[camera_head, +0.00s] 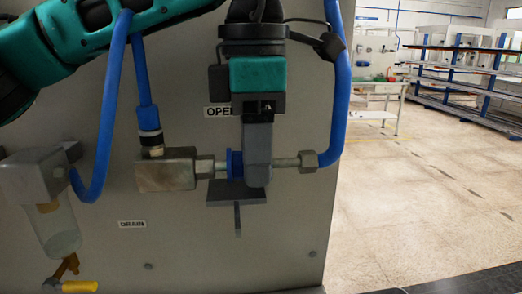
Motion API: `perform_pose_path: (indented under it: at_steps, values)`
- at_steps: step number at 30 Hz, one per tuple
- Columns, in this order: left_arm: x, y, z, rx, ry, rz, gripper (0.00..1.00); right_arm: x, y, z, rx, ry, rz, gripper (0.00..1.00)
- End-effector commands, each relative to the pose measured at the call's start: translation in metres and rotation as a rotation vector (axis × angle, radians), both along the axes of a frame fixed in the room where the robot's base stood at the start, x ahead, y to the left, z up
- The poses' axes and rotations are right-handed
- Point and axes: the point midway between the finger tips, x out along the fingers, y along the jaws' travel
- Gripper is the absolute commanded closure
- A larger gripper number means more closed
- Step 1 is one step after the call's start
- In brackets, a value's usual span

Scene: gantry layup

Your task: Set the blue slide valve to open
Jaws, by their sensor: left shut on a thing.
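The blue slide valve (235,164) sits on a horizontal metal pipe line on the grey panel. Only its blue collar shows to the left of my fingers; the rest is hidden behind them. My left gripper (257,172) comes down from above, teal and black with grey fingers, and is shut on the valve. A label reading "OPE" (218,112) is on the panel above, its end covered by the gripper. My right gripper is not in view.
A brass-grey block (166,169) with a blue hose joins the pipe on the left. Another blue hose (341,90) curves close to the gripper's right. A filter bowl (58,232) hangs at lower left, with a yellow handle (80,286) below. Open floor and racks lie right.

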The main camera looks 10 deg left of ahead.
Motion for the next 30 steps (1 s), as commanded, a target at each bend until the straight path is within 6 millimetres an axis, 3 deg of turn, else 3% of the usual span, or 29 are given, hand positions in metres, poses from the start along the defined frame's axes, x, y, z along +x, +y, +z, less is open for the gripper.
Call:
perform_pose_path:
  at_steps: [6,17,24,30]
  values:
    - [0.000,0.002,0.000,0.006,0.001,0.005,0.40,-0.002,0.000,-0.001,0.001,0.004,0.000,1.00]
    - [0.000,0.001,0.009,0.004,0.000,0.004,0.40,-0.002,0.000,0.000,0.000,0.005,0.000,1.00]
    - [0.000,0.000,0.058,0.002,0.000,0.004,0.40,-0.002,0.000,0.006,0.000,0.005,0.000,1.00]
    - [0.000,0.001,0.104,0.006,-0.002,0.006,0.40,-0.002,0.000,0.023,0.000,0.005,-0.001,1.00]
